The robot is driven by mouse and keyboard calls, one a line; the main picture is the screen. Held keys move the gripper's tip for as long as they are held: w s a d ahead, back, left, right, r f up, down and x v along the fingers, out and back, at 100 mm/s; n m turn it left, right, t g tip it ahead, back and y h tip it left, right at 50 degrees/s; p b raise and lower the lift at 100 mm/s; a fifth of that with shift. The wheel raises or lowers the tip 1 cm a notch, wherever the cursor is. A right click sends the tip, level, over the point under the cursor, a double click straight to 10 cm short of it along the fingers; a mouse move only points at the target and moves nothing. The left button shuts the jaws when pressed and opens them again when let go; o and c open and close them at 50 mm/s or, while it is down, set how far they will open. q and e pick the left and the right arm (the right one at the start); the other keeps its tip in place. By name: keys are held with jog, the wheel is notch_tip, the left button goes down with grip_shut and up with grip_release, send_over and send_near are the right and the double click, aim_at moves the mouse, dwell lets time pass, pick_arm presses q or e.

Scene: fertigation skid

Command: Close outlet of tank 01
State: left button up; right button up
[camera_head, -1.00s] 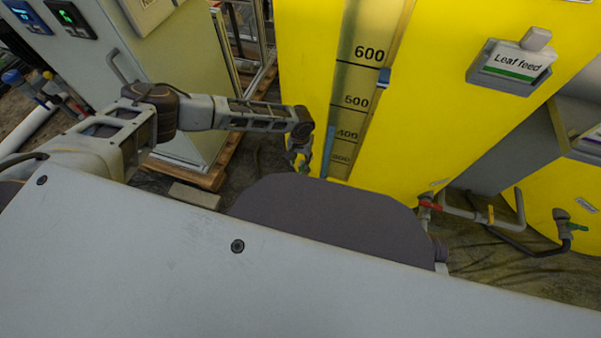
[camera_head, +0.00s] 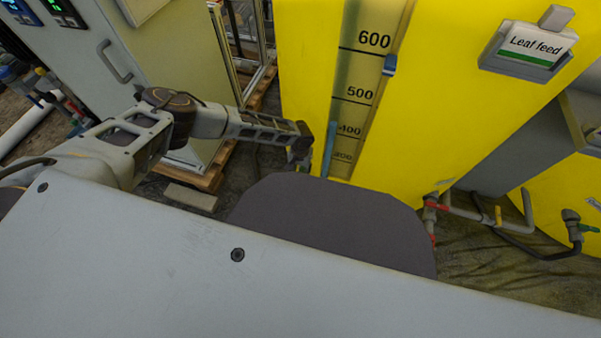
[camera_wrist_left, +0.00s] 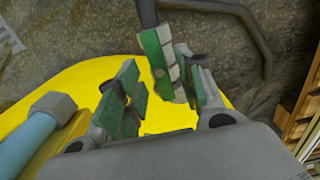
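The big yellow tank (camera_head: 440,110) with a level scale stands ahead; I see no tank number. At its lower right is a grey outlet fitting with a red handle (camera_head: 437,205). My left gripper (camera_head: 299,158) is low in front of the tank's left side, well left of that handle, its tips partly hidden. In the left wrist view my left gripper (camera_wrist_left: 160,92) has its green-padded fingers apart. A green and grey part (camera_wrist_left: 157,58) below a dark hose shows between or just beyond them; I cannot tell whether it is a valve handle or touches them. My right gripper is out of view.
A light blue tube (camera_wrist_left: 28,140) runs close to the left gripper. A pipe with a yellow handle (camera_head: 497,214) joins the red-handled fitting. A second yellow tank (camera_head: 560,195) with a green handle (camera_head: 588,228) stands at right. A grey cabinet (camera_head: 165,75) is at left.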

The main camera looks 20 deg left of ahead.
pick_arm(q)
jog(key=shift+f, duration=0.65)
grip_shut()
